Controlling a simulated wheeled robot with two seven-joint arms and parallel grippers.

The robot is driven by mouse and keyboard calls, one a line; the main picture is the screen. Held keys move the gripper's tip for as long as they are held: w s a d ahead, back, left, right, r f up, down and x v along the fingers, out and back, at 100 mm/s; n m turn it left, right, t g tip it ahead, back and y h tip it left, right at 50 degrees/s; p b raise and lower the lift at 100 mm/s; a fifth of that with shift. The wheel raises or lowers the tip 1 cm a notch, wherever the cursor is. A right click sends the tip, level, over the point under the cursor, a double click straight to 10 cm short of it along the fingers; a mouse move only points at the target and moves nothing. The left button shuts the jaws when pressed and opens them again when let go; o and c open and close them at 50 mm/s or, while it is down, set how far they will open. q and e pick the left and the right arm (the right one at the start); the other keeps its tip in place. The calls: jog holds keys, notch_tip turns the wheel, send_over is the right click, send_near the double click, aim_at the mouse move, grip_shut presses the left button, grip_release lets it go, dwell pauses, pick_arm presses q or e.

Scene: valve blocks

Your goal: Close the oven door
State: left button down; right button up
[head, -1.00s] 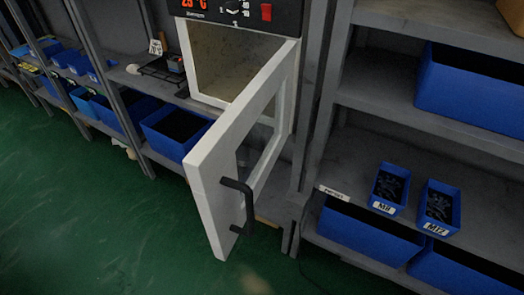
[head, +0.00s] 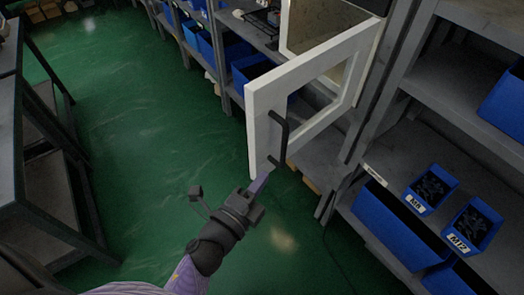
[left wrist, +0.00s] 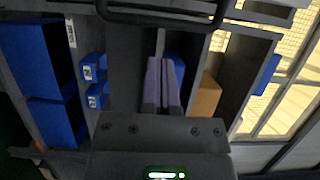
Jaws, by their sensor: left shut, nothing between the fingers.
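The oven (head: 313,22) stands at the upper right of the head view, cut off by the top edge. Its white-framed door (head: 263,98) is swung wide open toward me, with a window in it. A black bar handle (head: 283,138) is on the door's outer face. My left gripper (head: 261,181) is shut and empty, its purple fingertips just below the handle's lower end; I cannot tell whether they touch. In the left wrist view the shut fingers (left wrist: 163,84) point at the shelving, and a dark bar crosses the top. My right gripper is not in view.
Grey shelves at the right hold small blue bins M8 (head: 431,188) and M12 (head: 470,226) and a larger blue bin (head: 398,225). A dark bench (head: 28,150) stands at the left. The green floor (head: 150,130) between is clear.

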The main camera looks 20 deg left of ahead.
aim_at(260, 152)
pick_arm(q)
jog(key=x, duration=0.6)
jog(key=shift+s, duration=0.1)
jog(key=shift+w+a+f, duration=0.1)
jog(key=shift+w+a, duration=0.3)
jog(key=shift+a, duration=0.5)
jog(key=shift+w+a, duration=0.4)
jog(key=shift+a, duration=0.5)
jog(key=shift+a, duration=0.1)
